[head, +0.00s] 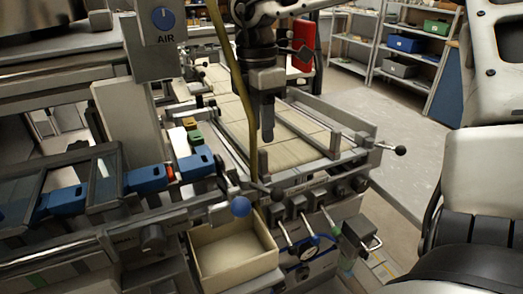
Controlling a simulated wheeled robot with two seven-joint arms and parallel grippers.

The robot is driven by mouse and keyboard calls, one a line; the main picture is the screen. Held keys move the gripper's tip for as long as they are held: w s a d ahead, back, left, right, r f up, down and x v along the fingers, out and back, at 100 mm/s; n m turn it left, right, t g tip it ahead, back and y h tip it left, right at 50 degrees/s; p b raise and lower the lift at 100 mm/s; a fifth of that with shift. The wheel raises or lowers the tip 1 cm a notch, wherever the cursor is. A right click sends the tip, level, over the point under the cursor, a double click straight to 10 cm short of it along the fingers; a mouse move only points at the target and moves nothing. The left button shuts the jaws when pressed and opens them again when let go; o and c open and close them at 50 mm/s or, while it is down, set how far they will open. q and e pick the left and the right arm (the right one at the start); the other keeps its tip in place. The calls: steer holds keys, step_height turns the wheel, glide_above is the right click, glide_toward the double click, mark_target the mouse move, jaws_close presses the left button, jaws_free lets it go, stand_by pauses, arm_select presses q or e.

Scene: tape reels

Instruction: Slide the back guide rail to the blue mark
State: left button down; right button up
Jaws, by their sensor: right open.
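My right gripper (267,128) points straight down over the conveyor belt (232,107), near the belt's middle. Its fingers are seen nearly edge-on, with nothing visible between them. A long, thin grey rail (312,128) runs along the belt's far right side and looks like the back guide rail. An upright metal post (335,145) stands at its near end. The gripper appears apart from this rail, to its left; depth is hard to judge. I cannot make out the blue mark. My left gripper is not in view.
A yellow hose (235,85) hangs beside the gripper. A blue-knobbed lever (240,206) and an open cardboard box (235,255) are in front. Blue reel holders (145,178) stand at left. A black-knobbed handle (400,150) sticks out at right. A grey table (400,125) beyond is bare.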

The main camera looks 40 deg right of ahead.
mark_target(262, 150)
steer(key=f, duration=0.7)
steer(key=shift+s+a+p, duration=0.1)
steer(key=shift+s+p, duration=0.2)
steer(key=shift+p, duration=0.1)
steer(key=shift+r, duration=0.1)
jaws_close()
